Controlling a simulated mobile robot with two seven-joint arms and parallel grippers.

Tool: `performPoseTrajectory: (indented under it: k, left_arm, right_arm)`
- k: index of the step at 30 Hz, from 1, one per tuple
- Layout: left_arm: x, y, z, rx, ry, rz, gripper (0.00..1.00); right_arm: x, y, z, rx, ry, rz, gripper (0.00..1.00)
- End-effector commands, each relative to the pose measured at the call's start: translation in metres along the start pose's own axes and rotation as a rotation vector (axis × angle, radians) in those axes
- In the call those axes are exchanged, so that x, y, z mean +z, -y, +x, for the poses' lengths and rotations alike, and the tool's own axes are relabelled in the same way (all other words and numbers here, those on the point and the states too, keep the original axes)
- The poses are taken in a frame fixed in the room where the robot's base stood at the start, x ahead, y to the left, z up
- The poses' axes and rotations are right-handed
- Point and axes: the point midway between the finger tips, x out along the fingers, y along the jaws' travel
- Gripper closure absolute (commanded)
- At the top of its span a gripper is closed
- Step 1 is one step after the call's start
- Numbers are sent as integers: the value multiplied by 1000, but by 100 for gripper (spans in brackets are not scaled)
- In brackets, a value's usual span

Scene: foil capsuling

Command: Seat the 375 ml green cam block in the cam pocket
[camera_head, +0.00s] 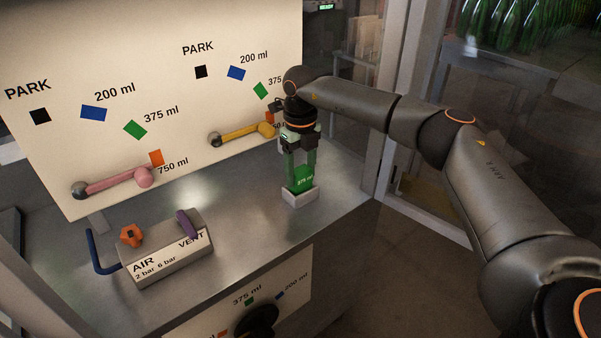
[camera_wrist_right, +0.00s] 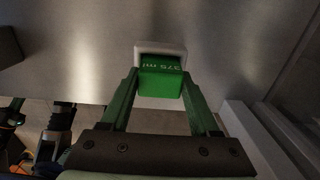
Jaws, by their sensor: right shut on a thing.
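The green cam block (camera_head: 303,179), marked 375 ml, is at the white cam pocket (camera_head: 300,196) near the right front edge of the steel bench. My right gripper (camera_head: 301,172) points down from above and is shut on the block. In the right wrist view the green block (camera_wrist_right: 162,82) sits between the two green fingers (camera_wrist_right: 160,95), with the white pocket (camera_wrist_right: 160,48) around or under it. I cannot tell how deep the block is in the pocket. My left gripper is not in view.
A white panel (camera_head: 130,50) with PARK and volume marks stands behind, carrying a pink lever (camera_head: 115,183) and a yellow lever (camera_head: 242,132). The bench between is clear.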

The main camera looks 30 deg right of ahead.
Motion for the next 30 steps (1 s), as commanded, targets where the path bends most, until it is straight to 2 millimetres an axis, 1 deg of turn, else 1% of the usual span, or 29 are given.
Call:
performPoseTrajectory:
  k: [11,12,19,26,30]
  left_arm:
    - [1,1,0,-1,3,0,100]
    - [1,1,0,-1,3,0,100]
    - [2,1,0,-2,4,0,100]
    - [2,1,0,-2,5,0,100]
    - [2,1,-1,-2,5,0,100]
  right_arm:
    - [0,0,5,1,1,1,100]
    - [0,0,5,1,1,1,35]
    - [0,0,5,1,1,1,9]
    - [0,0,4,1,1,1,8]
    - [1,-1,-4,1,4,1,8]
